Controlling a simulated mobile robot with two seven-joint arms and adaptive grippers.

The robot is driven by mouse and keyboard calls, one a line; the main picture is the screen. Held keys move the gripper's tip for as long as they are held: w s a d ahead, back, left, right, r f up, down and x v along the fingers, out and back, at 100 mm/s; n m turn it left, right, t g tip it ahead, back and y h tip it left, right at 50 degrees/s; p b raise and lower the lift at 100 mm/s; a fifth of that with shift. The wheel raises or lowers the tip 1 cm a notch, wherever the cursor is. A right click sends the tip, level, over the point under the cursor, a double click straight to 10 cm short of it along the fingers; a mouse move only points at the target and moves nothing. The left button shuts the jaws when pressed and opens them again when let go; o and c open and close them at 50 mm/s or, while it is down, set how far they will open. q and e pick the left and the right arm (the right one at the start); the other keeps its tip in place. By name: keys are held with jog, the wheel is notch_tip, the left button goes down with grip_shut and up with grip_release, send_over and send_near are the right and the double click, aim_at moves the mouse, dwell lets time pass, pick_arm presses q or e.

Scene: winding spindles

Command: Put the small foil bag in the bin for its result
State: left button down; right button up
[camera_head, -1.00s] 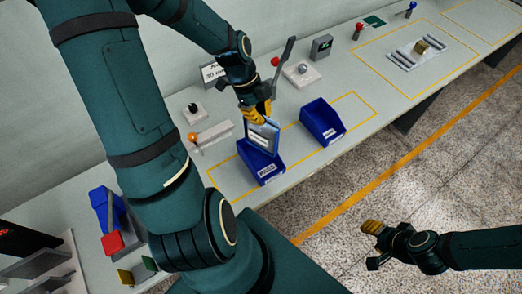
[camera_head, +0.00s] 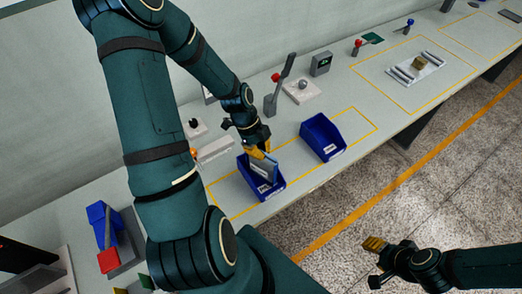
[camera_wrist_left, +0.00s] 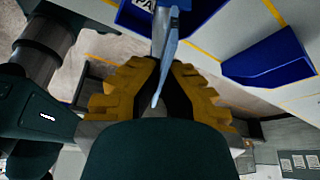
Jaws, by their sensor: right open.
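The small foil bag (camera_head: 264,168) is a flat silvery-blue pouch. It stands tilted in the left blue bin (camera_head: 269,190), its lower part behind the bin's front wall. My left gripper (camera_head: 258,150) is over this bin with its yellow fingers shut on the bag's upper part. In the left wrist view the bag (camera_wrist_left: 166,55) shows edge-on between the fingers (camera_wrist_left: 164,75), and the bin's label (camera_wrist_left: 143,4) reads "PA", cut off. A second blue bin (camera_head: 322,138) stands to the right, empty as far as I see. My right gripper (camera_head: 376,245) is open and empty over the floor.
A grey lever (camera_head: 280,88) with a red knob and a plate with a grey ball (camera_head: 302,87) stand behind the bins. A low grey block (camera_head: 214,150) lies left of them. The table's front edge runs close before the bins.

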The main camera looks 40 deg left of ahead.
pick_arm(q)
jog(key=shift+s, duration=0.1)
jog(key=shift+f, duration=0.1)
jog(key=c, duration=1.1)
grip_release()
jog(key=shift+c, duration=0.2)
jog(key=shift+r, duration=0.25)
jog(key=w+p+v, duration=0.1)
jog(key=v, duration=1.1)
jog(key=d+f+n, duration=0.8)
jog(key=d+n, duration=0.1)
jog(key=d, duration=0.3)
jog(key=s+d+f+n+t, duration=0.1)
jog(key=d+f+n, duration=0.8)
jog(key=d, duration=0.4)
jog(key=shift+s+d+f+n+t+y, duration=0.2)
jog(key=shift+d+n+t+y, duration=0.1)
jog(key=shift+d+n, duration=0.1)
